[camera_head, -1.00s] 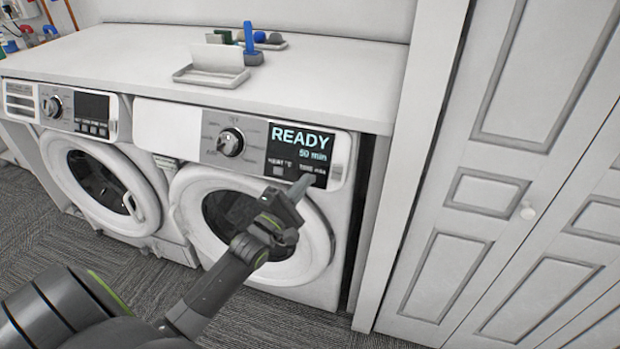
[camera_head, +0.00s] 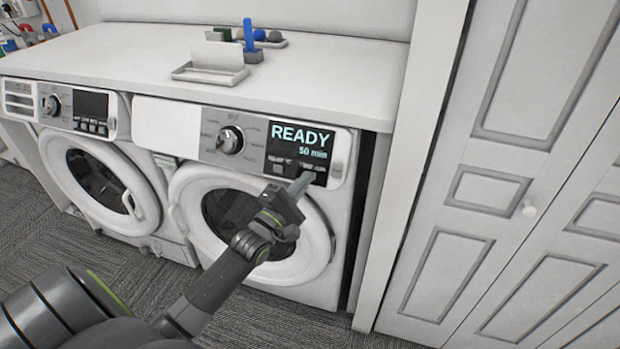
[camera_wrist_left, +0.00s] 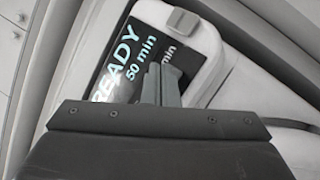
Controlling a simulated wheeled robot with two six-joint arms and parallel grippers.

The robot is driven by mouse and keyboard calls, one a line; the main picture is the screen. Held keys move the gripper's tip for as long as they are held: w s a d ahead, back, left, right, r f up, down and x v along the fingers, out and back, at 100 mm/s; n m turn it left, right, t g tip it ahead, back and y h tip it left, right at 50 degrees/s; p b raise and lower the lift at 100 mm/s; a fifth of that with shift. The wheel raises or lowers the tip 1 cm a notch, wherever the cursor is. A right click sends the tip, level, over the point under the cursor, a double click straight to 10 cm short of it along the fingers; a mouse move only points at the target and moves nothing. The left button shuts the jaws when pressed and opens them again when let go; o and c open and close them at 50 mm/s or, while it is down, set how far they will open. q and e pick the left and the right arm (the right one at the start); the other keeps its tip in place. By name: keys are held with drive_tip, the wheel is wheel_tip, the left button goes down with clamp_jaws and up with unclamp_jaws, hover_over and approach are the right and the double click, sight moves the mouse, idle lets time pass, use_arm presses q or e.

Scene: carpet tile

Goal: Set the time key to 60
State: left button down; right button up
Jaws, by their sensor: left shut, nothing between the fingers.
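The washer's dark display (camera_head: 299,142) reads READY and 50 min; it also shows in the left wrist view (camera_wrist_left: 131,58). The time key sits under the small time label (camera_head: 313,166) at the display's lower right and is mostly hidden behind my fingertips. My left gripper (camera_head: 303,184) is shut and empty, its tips right at that key; I cannot tell whether they touch it. In the left wrist view the fingers (camera_wrist_left: 161,84) cover the panel just below the label's end, "min" (camera_wrist_left: 169,52). My right gripper is not in view.
The heat key (camera_head: 280,170) is left of the fingertips. A grey button (camera_wrist_left: 183,21) sits beside the display. The dial (camera_head: 230,140) is further left. A second machine (camera_head: 75,112) stands at left, a cabinet (camera_head: 430,200) at right. A tray (camera_head: 210,75) lies on the counter.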

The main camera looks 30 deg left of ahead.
use_arm(q)
drive_tip(key=shift+w+f+b, duration=0.25)
drive_tip(key=shift+w+b, duration=0.1)
idle(0.7)
drive_tip(key=shift+s+r, duration=0.15)
idle(0.3)
drive_tip(key=shift+s+d+r+p, duration=0.1)
drive_tip(key=shift+s+r+p, duration=0.15)
drive_tip(key=shift+s+p, duration=0.3)
drive_tip(key=s, duration=0.1)
drive_tip(key=s+r+p, duration=0.1)
drive_tip(key=s, duration=0.1)
drive_tip(key=s+d+r+p, duration=0.1)
drive_tip(key=shift+s+r, duration=0.15)
drive_tip(key=shift+s, duration=0.05)
idle(1.3)
